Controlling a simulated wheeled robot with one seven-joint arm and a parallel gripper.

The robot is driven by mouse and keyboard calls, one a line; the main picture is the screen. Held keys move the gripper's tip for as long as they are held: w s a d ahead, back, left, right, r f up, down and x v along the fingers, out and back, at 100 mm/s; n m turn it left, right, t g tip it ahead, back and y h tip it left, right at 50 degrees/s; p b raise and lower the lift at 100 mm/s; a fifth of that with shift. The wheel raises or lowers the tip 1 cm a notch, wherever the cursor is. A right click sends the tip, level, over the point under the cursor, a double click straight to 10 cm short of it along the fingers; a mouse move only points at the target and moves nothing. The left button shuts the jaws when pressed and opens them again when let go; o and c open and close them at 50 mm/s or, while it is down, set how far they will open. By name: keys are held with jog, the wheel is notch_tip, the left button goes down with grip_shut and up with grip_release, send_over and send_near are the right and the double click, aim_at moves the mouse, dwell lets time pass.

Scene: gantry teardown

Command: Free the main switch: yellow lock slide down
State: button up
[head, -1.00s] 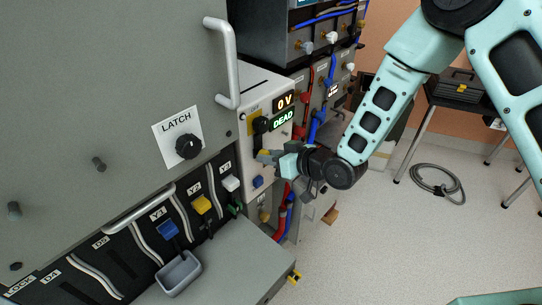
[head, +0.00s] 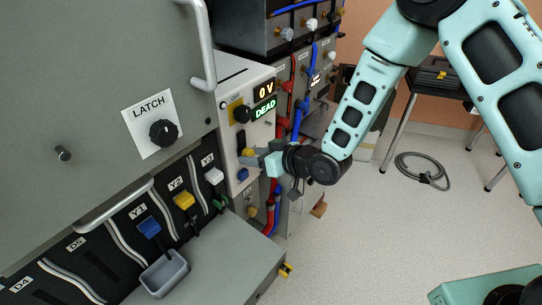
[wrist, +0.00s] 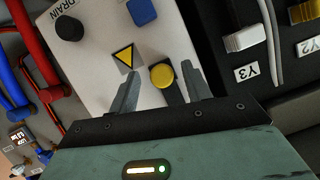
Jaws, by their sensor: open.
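The main switch, a black knob on a yellow plate (head: 242,112), is on the light panel beside the displays. The yellow lock slide shows as a round yellow knob (wrist: 162,75) in the wrist view, where the panel appears upside down. In the head view it is a small yellow patch below the switch, mostly covered by my gripper (head: 254,158). My gripper is open at the panel, and in the wrist view its two fingers (wrist: 158,92) lie on either side of the yellow knob. I cannot tell whether they touch it.
Displays (head: 264,98) read 0 V and DEAD. A blue button (head: 242,174) sits just below my gripper. The LATCH cabinet (head: 80,100) with its handles stands at left. A grey ledge (head: 215,262) juts out below. Red and blue cables run at the right.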

jog(key=p+v, duration=0.7)
jog(key=v, duration=1)
dwell(0.6)
